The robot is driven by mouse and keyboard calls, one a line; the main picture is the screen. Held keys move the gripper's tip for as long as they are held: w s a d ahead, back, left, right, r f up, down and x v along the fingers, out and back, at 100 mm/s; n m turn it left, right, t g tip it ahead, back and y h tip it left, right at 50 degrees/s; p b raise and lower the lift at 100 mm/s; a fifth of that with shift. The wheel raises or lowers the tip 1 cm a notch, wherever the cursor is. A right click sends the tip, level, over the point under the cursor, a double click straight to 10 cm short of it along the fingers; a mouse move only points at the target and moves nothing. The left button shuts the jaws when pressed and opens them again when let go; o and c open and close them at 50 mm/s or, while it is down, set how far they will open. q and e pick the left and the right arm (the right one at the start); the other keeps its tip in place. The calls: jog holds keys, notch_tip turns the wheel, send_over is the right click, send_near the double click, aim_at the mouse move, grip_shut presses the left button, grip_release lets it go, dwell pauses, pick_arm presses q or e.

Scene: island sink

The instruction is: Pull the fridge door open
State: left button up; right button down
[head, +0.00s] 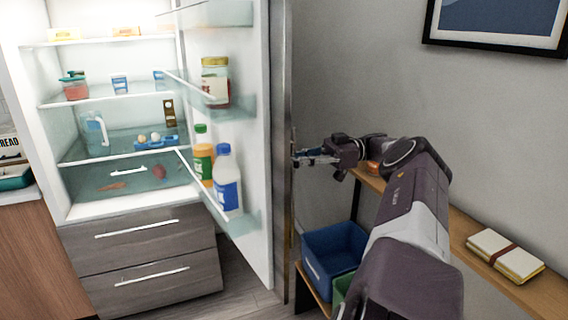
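The fridge (52,120) stands at the left with its inside lit and exposed. Its door (255,130) is swung wide open toward the right, with its shelved inner face in view. The door's outer face is seen only as a thin strip, and no handle can be made out. My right gripper (304,157) is on the outer side of the door, its fingertips close to or touching the door's edge strip. Whether its fingers are open or shut on something is too small to tell. My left gripper is out of view.
Bottles (227,180) and a jar (215,82) sit in the door shelves. Drawers (150,255) are below the fridge compartment. A wooden shelf unit (545,290) with a notebook (503,256) and a blue bin (335,250) stands right of the door, under my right arm.

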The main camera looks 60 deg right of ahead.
jog(key=shift+f, duration=0.1)
jog(key=c, duration=2.3)
grip_release()
jog(key=shift+s, duration=0.1)
jog(key=shift+c, duration=0.2)
jog(key=shift+o, duration=0.4)
jog(key=shift+s, duration=0.15)
jog(key=shift+r, duration=0.25)
notch_tip(320, 180, up, 10)
jog(key=shift+f, duration=0.1)
jog(key=shift+s+a+f, duration=0.1)
